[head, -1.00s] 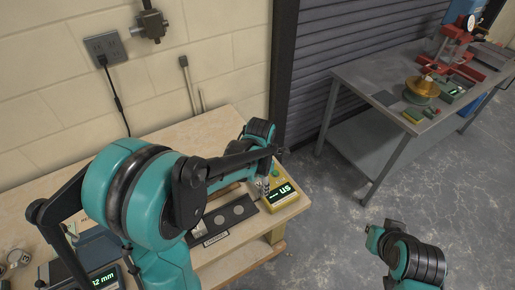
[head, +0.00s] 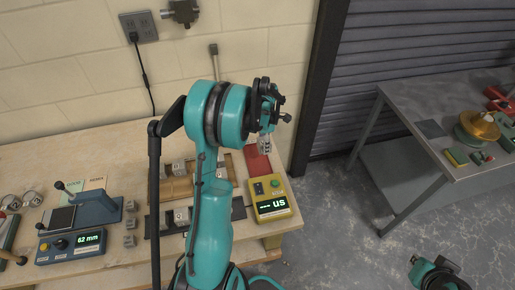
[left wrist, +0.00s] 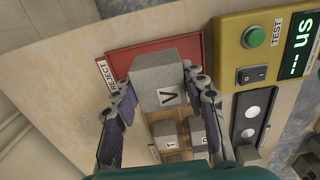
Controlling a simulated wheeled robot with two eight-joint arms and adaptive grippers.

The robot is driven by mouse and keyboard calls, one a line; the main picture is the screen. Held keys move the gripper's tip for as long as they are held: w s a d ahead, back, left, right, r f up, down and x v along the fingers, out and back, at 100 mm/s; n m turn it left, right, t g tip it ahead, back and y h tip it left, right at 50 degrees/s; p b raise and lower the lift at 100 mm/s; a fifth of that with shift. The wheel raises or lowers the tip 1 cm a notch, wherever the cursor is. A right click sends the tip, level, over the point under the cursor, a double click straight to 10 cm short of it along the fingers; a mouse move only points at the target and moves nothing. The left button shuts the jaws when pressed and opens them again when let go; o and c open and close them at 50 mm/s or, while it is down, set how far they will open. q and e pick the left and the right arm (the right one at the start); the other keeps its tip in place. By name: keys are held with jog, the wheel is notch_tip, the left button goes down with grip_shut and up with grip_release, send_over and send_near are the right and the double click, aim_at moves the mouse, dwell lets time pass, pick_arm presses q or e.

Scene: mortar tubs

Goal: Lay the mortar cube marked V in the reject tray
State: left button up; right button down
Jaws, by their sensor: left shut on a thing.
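The grey mortar cube marked V (left wrist: 160,82) is held between the two fingers of my left gripper (head: 265,146) in the left wrist view, its V face towards the camera. My left gripper is shut on it. The red reject tray (left wrist: 122,62) lies behind the cube in that view, with its REJECT label at the left; the cube covers part of it. In the head view the tray (head: 257,162) lies at the back right of the bench, just below my left gripper. Any gap between cube and tray cannot be judged.
A yellow tester (head: 270,200) stands close in front of the tray. Other marked cubes, including one marked T (left wrist: 168,136), stand on a wooden board nearby. A blue gauge (head: 75,240) reading 62 mm is at the left. A grey side table (head: 400,170) stands at the right.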

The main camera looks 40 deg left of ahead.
pick_arm(q)
send_over(255, 152)
notch_tip(255, 152, down, 4)
jog(key=shift+r+b, duration=0.15)
jog(key=shift+b, duration=0.2)
notch_tip(255, 152, down, 3)
jog(key=shift+f+b, duration=0.2)
jog(key=shift+b, duration=0.25)
jog(key=shift+f, duration=0.2)
jog(key=shift+f, duration=0.15)
jog(key=o, duration=1.4)
jog(key=shift+c, duration=0.2)
